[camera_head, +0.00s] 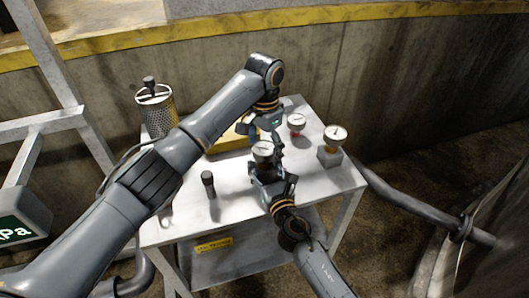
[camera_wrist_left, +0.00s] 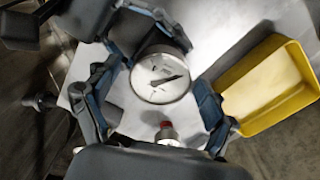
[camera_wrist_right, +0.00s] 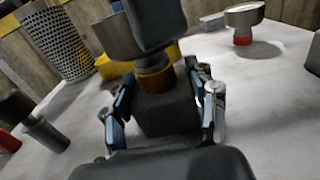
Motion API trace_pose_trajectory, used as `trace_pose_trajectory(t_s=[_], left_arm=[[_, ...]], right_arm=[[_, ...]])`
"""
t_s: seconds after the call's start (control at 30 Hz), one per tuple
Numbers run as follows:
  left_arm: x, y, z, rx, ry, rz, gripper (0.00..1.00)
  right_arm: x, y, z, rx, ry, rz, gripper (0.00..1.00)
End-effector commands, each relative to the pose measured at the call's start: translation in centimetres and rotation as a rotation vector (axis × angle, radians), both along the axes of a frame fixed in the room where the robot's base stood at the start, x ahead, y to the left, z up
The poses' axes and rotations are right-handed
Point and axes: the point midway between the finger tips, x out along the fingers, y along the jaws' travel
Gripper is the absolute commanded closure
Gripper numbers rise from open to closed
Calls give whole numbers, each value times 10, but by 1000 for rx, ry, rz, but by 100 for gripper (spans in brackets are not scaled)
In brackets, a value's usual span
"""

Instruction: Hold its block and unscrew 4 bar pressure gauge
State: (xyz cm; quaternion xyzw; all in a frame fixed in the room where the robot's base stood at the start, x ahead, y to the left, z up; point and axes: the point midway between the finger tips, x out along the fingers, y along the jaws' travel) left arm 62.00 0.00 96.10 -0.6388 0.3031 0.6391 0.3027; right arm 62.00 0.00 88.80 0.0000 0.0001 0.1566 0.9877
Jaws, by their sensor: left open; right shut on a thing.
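A round gauge (camera_head: 263,149) with a white dial stands on a dark block (camera_wrist_right: 165,115), with a brass-coloured fitting (camera_wrist_right: 155,82) between them. My right gripper (camera_head: 268,178) is shut on the block, one finger on each side in the right wrist view. My left gripper (camera_head: 268,128) is open and comes down close behind the gauge. In the left wrist view the dial (camera_wrist_left: 160,78) lies between its spread fingers, with no clear contact. Dark parts hide much of the gauge in the right wrist view. The dial's numbers are too small to read.
A gauge with a red base (camera_head: 296,122) and one on a grey block (camera_head: 335,135) stand to the right on the white table (camera_head: 235,205). A yellow bin (camera_head: 226,141), a perforated cylinder (camera_head: 159,115) and a dark-topped part (camera_head: 208,183) are left. The front right is clear.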

Motion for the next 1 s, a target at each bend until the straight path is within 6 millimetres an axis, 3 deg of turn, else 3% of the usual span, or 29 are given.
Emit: trace_pose_trajectory(t_s=[0.3, 0.57, 0.8, 1.0], left_arm=[[0, 1, 0, 0, -1, -353, 16], [1, 1, 0, 0, -1, -525, 16], [0, 0, 0, 0, -1, -834, 16], [0, 0, 0, 0, -1, -902, 16]], right_arm=[[0, -1, 0, -1, 1, -1, 77], [0, -1, 0, -1, 1, -1, 77], [0, -1, 0, -1, 1, -1, 77], [0, -1, 0, -1, 1, -1, 77]])
